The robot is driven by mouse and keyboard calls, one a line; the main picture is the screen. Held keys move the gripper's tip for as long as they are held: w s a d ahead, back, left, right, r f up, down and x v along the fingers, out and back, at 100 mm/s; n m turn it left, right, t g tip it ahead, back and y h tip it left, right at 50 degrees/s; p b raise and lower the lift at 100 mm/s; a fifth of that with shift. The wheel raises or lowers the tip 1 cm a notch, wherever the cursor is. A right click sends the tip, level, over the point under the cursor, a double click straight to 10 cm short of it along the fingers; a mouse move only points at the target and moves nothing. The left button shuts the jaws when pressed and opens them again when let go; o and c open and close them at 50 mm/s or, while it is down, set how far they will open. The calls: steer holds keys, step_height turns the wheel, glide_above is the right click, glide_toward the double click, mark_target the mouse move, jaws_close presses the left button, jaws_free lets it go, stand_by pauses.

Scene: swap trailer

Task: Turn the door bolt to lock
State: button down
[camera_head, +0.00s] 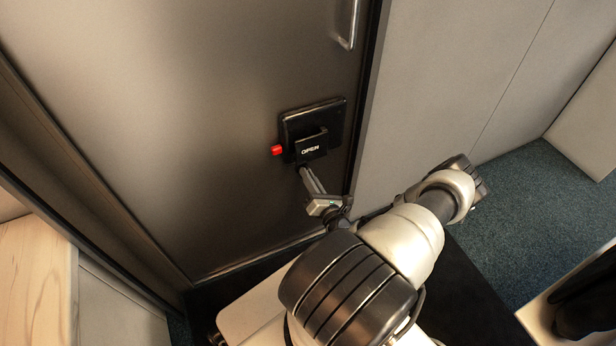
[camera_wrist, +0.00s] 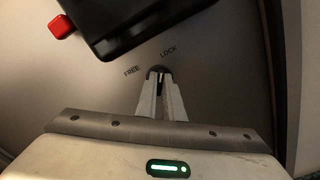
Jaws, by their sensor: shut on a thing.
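The door bolt (camera_wrist: 156,71) is a small dark knob on the door just below the black handle box. The printed words FREE and LOCK stand to its upper left and upper right. My gripper (camera_wrist: 159,82) is shut on the bolt, with the two pale fingers close together around it. In the camera_head view my gripper (camera_head: 304,172) reaches up to the door just under the box, and I cannot make out the bolt there. Which word the bolt points to is not clear.
The grey door (camera_head: 180,120) carries the black handle box (camera_head: 311,122) marked OPEN, with a red button (camera_head: 277,150) at its left. A metal bar handle (camera_head: 350,27) is higher up. A wooden surface (camera_head: 38,285) is at lower left; blue carpet (camera_head: 530,215) lies open at right.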

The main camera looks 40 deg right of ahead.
steer(key=shift+f+m, duration=0.1)
steer(key=shift+m, duration=0.7)
steer(key=c, duration=1.9)
jaws_free()
steer(key=shift+o, duration=0.2)
steer(key=p+v, duration=0.3)
steer(key=v, duration=1.4)
steer(key=shift+s, duration=0.2)
